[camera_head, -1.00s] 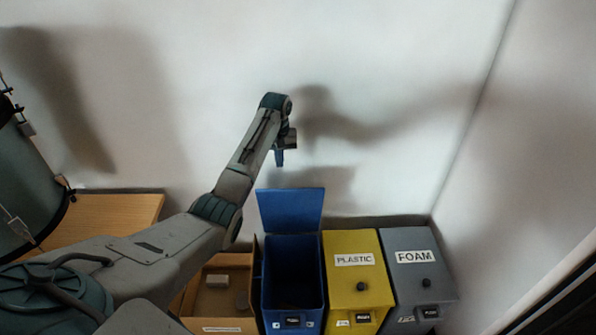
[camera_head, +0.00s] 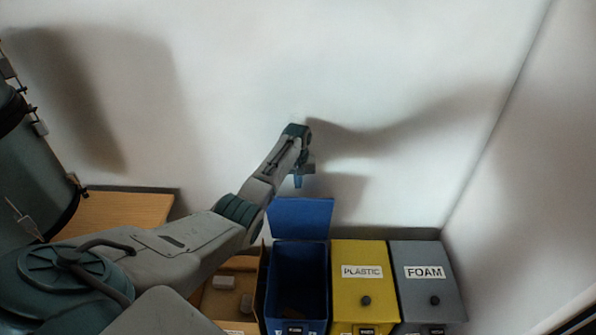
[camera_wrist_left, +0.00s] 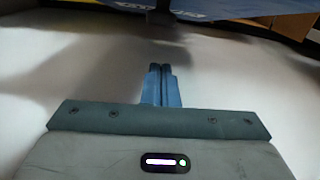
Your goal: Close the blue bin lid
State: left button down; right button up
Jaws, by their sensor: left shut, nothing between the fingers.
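The blue bin (camera_head: 298,283) stands in a row of bins against the wall, and I see into its open top. Its blue lid (camera_head: 301,218) stands raised at the back of the opening. My left gripper (camera_head: 298,181) is shut and empty, just above the lid's upper edge in the head view. In the left wrist view its blue fingers (camera_wrist_left: 161,80) are together, and a blue panel with lettering (camera_wrist_left: 185,12), likely the lid, shows at the top edge. I cannot tell whether the fingers touch the lid. My right gripper is not in view.
A yellow bin marked PLASTIC (camera_head: 362,292) and a grey bin marked FOAM (camera_head: 428,287) stand to the right, both closed. An open wooden-coloured bin (camera_head: 228,294) with small blocks stands to the left. A wooden surface (camera_head: 122,213) is farther left. The wall is close behind.

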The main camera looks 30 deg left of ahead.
pick_arm(q)
jog(key=s+d, duration=0.1)
jog(key=s+p, duration=0.1)
jog(key=shift+s+d+f, duration=0.3)
jog(key=shift+s+d, duration=0.05)
jog(key=shift+p, duration=0.3)
